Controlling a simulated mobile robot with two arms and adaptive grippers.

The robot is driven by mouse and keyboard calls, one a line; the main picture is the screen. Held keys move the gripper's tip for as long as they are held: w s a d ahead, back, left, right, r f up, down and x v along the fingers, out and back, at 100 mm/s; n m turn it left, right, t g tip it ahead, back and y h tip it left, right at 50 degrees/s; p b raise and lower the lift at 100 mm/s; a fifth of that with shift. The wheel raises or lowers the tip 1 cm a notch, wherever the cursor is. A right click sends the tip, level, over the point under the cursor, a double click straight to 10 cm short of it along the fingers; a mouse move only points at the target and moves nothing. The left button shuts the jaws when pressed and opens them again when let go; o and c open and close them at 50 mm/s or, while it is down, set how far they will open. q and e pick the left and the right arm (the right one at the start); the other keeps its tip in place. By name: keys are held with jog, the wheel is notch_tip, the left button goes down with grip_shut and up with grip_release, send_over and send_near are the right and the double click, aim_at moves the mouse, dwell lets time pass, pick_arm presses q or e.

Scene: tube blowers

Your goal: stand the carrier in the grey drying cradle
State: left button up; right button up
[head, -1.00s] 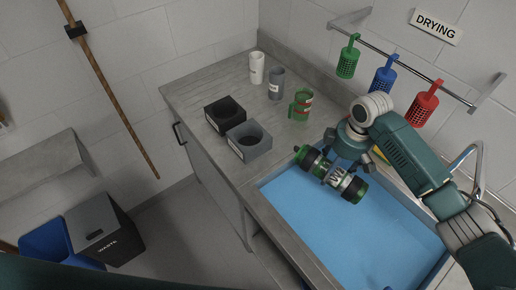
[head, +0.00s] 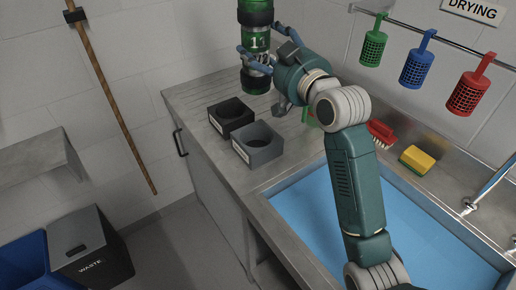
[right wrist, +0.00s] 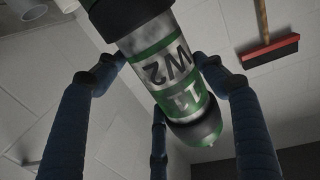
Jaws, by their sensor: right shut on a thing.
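The carrier (head: 256,18) is a green cylinder with black ends and a light band. It stands upright in the head view, and in the right wrist view (right wrist: 168,65) its label reads "W2". My right gripper (head: 257,58) is shut around its middle and holds it in the air. The grey drying cradle (head: 262,158) is an empty block with a round hole, on the counter, below the carrier in the picture. A black cradle (head: 222,120) with a hole sits beside it to the left. My left gripper is out of view.
My right arm crosses over the blue sink (head: 310,215). A red brush (head: 381,131) and a yellow sponge (head: 416,158) lie behind the sink. Green (head: 373,48), blue (head: 417,70) and red (head: 467,96) baskets hang from a rail.

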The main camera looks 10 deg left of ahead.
notch_tip(320, 180, down, 19)
jog(key=p, duration=0.1)
jog(key=shift+f, duration=0.2)
jog(key=shift+f, duration=0.1)
jog(key=shift+f+b, duration=0.45)
jog(key=shift+f, duration=0.1)
jog(key=o, duration=1.4)
jog(key=shift+c, duration=0.2)
